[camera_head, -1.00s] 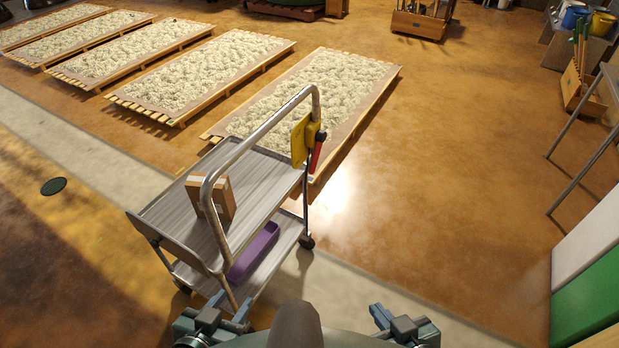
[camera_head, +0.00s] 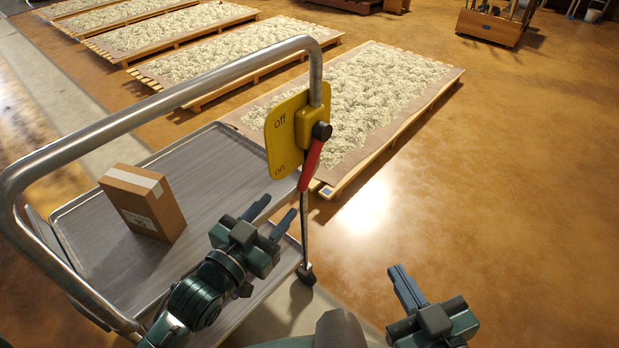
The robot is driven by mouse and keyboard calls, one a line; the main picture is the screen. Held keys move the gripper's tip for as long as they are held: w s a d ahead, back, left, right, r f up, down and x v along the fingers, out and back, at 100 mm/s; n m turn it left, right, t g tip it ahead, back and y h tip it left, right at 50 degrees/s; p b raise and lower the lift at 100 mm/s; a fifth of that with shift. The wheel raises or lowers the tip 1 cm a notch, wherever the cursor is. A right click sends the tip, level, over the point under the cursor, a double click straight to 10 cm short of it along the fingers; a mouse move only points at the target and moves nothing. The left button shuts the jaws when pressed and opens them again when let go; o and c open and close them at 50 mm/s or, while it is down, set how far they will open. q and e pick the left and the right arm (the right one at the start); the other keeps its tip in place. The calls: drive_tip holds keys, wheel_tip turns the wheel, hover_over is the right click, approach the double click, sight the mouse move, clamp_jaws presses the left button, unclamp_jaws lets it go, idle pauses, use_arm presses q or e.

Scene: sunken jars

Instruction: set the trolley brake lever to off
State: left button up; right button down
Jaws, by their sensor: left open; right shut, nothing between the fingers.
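The trolley (camera_head: 215,180) stands close in front of me on the left, with a grey metal push handle (camera_head: 150,112). A yellow plate (camera_head: 277,132) on the handle's right post is marked "off" at the top and "on" at the bottom. The red brake lever (camera_head: 311,163) hangs from a black pivot on this plate and points down, toward the "on" side. My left gripper (camera_head: 271,217) is open and empty, below and left of the lever, apart from it. My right gripper (camera_head: 402,282) is shut and empty, lower right of the lever.
A cardboard box (camera_head: 146,203) stands on the trolley's top shelf. Several pallets with pale filling (camera_head: 365,95) lie on the floor behind. A wooden crate (camera_head: 492,26) stands at the back right. The brown floor to the right is clear.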

sight(303, 180)
use_arm(q)
drive_tip(key=b+x, duration=0.2)
drive_tip(key=x, duration=0.8)
drive_tip(key=shift+w+d+b, duration=0.3)
drive_tip(key=shift+w+d, duration=0.1)
drive_tip(key=shift+w, duration=0.25)
use_arm(e)
drive_tip(key=shift+s+a+n+t+y, duration=0.1)
drive_tip(key=shift+a+n+t+y, duration=0.55)
drive_tip(key=shift+t+y, duration=0.2)
use_arm(q)
clamp_jaws()
